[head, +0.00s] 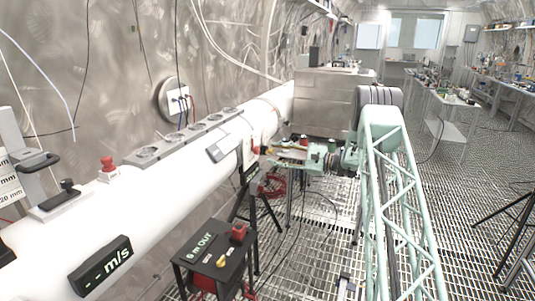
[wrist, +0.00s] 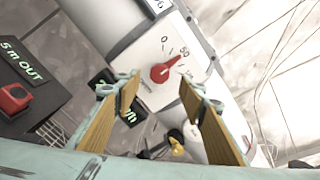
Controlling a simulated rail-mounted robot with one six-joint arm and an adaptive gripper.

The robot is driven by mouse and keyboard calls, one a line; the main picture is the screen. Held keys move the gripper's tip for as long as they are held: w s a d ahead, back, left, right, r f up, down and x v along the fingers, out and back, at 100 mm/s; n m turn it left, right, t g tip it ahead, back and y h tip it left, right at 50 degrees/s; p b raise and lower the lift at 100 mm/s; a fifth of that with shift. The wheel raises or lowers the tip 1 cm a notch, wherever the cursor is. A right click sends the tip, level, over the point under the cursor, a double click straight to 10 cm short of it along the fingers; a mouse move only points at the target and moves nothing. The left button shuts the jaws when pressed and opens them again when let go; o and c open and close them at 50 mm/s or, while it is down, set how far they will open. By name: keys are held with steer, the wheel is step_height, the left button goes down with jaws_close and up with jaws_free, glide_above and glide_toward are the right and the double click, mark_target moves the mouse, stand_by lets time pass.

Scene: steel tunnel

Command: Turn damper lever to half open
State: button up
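The damper lever (wrist: 165,70) is a red handle on a pale plate on the white duct, with printed scale marks around it. The lever shows between and beyond the fingertips, and no contact is visible. In the head view my gripper (head: 273,150) is beside the duct, close to a small red part (head: 254,147) that may be the lever.
A black stand marked "5 m OUT" with a red button (head: 239,231) stands in front of the duct, and shows in the wrist view (wrist: 32,72). A black m/s display (head: 102,265) is on the duct (head: 150,215). A tripod (head: 258,205) stands below my gripper.

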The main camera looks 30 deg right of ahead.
steer(key=shift+v, duration=1.65)
steer(key=shift+a, duration=0.1)
